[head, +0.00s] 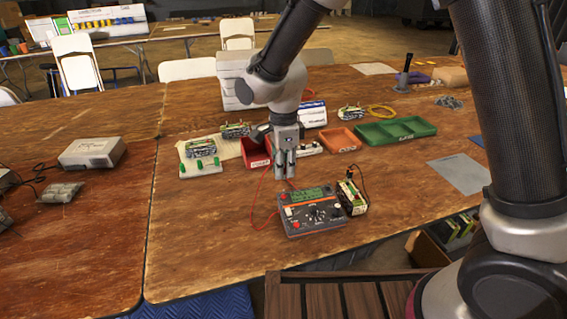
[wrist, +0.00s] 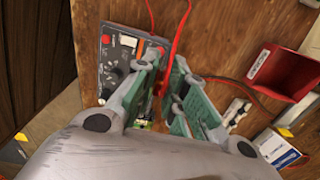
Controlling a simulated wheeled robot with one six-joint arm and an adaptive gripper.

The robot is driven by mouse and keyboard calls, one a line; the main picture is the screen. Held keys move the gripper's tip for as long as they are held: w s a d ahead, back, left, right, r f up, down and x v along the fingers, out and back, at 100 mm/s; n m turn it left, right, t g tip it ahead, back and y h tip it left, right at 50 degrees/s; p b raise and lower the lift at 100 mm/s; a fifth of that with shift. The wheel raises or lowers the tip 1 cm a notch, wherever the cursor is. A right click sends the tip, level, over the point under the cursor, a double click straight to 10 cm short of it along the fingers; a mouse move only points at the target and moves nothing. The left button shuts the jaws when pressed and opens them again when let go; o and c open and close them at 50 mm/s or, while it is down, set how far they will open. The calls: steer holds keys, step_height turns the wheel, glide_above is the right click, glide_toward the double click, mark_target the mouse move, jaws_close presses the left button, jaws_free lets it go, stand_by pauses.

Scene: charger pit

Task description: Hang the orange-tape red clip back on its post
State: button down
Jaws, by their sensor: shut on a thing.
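My gripper (head: 285,172) hangs just behind and above the dark charger (head: 310,214) with its fingers pointing down. In the wrist view my gripper (wrist: 164,76) is shut on the red clip (wrist: 162,84), which sits between its two green-grey finger pads. The red lead (wrist: 179,32) runs up from the clip. In the head view the red lead (head: 253,208) loops left of the charger. The fingers hide most of the clip, and I cannot make out its orange tape. The charger (wrist: 117,62) lies left of the fingers in the wrist view. I cannot single out the post.
A small battery pack (head: 352,197) with a black lead stands against the charger's right side. Behind my gripper are a red bin (head: 255,153), an orange tray (head: 341,140) and a green tray (head: 395,131).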

steer(key=shift+f, duration=2.8)
steer(key=shift+f, duration=0.2)
steer(key=c, duration=1.4)
jaws_free()
steer(key=shift+o, duration=1.1)
steer(key=shift+r, duration=3.8)
